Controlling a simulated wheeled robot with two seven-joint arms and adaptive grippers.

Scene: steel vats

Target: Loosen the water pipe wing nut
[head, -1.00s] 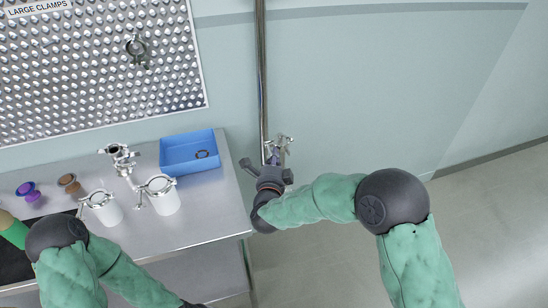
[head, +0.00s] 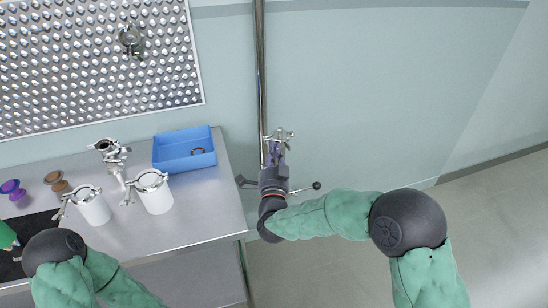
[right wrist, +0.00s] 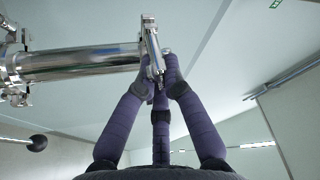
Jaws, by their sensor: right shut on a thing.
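The steel water pipe (head: 260,70) runs down the wall and ends in a clamp fitting (head: 279,135). In the right wrist view the pipe (right wrist: 80,65) lies sideways and the clamp (right wrist: 150,42) sits at its right end. My right gripper (head: 275,158) is just below the clamp in the head view. Its purple fingers also show in the right wrist view (right wrist: 158,78), closed together at the clamp's lower end, where the wing nut sits. The fingers mostly hide the wing nut.
A lever with a black ball (head: 316,186) sticks out right of my right wrist. A steel table (head: 205,205) at left carries a blue tray (head: 185,158), white canisters (head: 155,197) and loose clamps. Floor at right is clear.

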